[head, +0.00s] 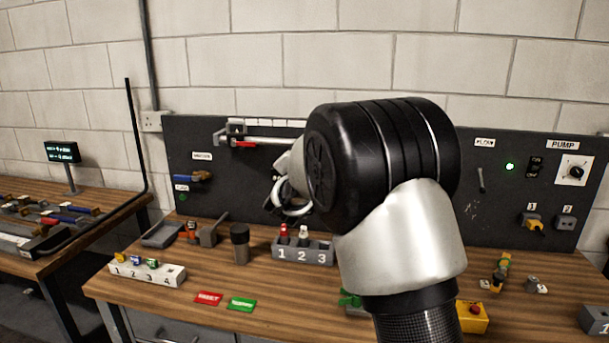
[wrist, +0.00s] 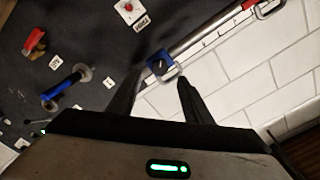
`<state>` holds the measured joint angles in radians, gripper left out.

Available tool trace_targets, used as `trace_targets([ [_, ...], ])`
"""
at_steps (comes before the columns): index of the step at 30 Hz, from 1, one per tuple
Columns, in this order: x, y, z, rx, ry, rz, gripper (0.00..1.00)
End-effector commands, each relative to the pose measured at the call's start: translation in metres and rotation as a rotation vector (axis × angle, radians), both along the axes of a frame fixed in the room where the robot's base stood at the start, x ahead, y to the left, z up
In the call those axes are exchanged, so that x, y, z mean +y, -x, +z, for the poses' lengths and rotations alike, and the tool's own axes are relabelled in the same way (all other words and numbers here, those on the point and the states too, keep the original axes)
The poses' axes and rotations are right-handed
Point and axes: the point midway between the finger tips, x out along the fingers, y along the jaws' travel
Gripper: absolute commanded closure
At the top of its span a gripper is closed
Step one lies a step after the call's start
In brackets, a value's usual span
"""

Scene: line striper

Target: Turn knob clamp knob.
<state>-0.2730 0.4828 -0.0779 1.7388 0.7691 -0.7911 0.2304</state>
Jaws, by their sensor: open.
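The knob clamp (wrist: 163,66) shows in the wrist view as a silver block with a dark blue face, on a metal rail. I take this face to be its knob, but its shape is too small to tell clearly. My gripper (wrist: 158,82) is open, with its two dark fingers pointing toward the clamp. The clamp appears just beyond and between the fingertips; whether they touch it I cannot tell. In the head view the left part of the rail (head: 275,139) shows on the dark panel. My arm hides the clamp and the gripper's fingers there.
The dark panel (head: 490,215) carries a blue-handled fitting (wrist: 66,88) and a red one (wrist: 34,40) close to my gripper. A pump knob (head: 575,172) is at right. The bench below holds a numbered grey block (head: 305,254), a white numbered rack (head: 147,273) and a yellow box (head: 472,318).

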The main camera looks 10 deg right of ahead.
Motion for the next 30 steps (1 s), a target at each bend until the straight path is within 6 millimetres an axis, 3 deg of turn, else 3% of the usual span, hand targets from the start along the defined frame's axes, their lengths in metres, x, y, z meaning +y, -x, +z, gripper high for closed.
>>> trace_targets([
  [6, 0.017, 0.051, 0.0, 0.0, -0.001, 0.003, 0.54],
  [12, 0.027, 0.082, 0.0, 0.0, 0.001, 0.001, 0.54],
  [18, 0.031, 0.094, -0.001, 0.001, 0.002, 0.001, 0.54],
  [26, 0.03, 0.094, 0.0, 0.001, 0.001, 0.001, 0.54],
  [30, 0.031, 0.097, 0.01, 0.019, 0.002, 0.032, 0.54],
])
